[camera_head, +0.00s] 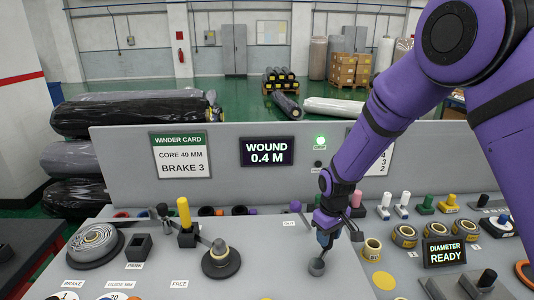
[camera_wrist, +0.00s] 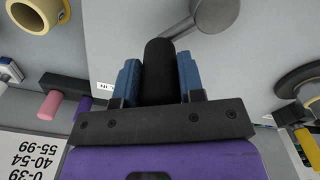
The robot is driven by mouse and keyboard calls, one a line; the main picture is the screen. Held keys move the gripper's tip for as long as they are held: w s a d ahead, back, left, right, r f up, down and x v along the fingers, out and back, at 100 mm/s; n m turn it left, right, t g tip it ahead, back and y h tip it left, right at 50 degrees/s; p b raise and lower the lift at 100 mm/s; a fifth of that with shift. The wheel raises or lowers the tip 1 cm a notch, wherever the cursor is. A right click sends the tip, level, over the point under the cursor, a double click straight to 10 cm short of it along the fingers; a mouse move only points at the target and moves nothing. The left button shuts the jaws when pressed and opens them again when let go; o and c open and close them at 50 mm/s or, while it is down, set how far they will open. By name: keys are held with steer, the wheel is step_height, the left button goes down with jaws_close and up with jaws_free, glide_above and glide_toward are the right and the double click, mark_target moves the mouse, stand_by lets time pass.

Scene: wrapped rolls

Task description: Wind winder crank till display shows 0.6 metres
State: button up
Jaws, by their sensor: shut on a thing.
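The display (camera_head: 267,152) on the upright grey panel reads WOUND 0.4 M. My gripper (camera_head: 325,238) is low over the console. In the wrist view its blue fingers (camera_wrist: 158,82) are shut on the black crank handle (camera_wrist: 160,60), one finger on each side. The grey metal crank arm (camera_wrist: 185,32) runs beyond the handle to a rounded end. In the head view the grey crank end (camera_head: 317,267) shows just below my gripper; the handle is mostly hidden there by the fingers.
A winder card (camera_head: 180,155) reads CORE 40 MM, BRAKE 3. A green lamp (camera_head: 320,140) glows right of the display. A yellow-handled lever (camera_head: 184,212) and a dark spindle (camera_head: 220,261) stand left of the crank. A second display (camera_head: 444,253) reads DIAMETER READY. Yellow cores (camera_head: 372,249) stand to the right.

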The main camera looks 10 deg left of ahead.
steer(key=shift+w+a, duration=0.2)
steer(key=shift+a, duration=1)
steer(key=shift+s+a, duration=0.15)
steer(key=shift+a, duration=0.75)
steer(key=shift+s+a, duration=0.1)
steer(key=shift+a, duration=0.3)
steer(key=shift+s+a, duration=0.75)
steer(key=shift+a, duration=0.25)
steer(key=shift+s+a, duration=0.35)
steer(key=shift+s, duration=0.2)
steer(key=shift+s+a, duration=0.35)
steer(key=shift+s, duration=0.2)
steer(key=shift+s+a, duration=0.15)
steer(key=shift+s, duration=0.85)
steer(key=shift+s+d, duration=0.15)
steer(key=shift+s, duration=0.6)
steer(key=shift+s+d, duration=0.15)
steer(key=shift+s, duration=0.6)
steer(key=o, duration=1.5)
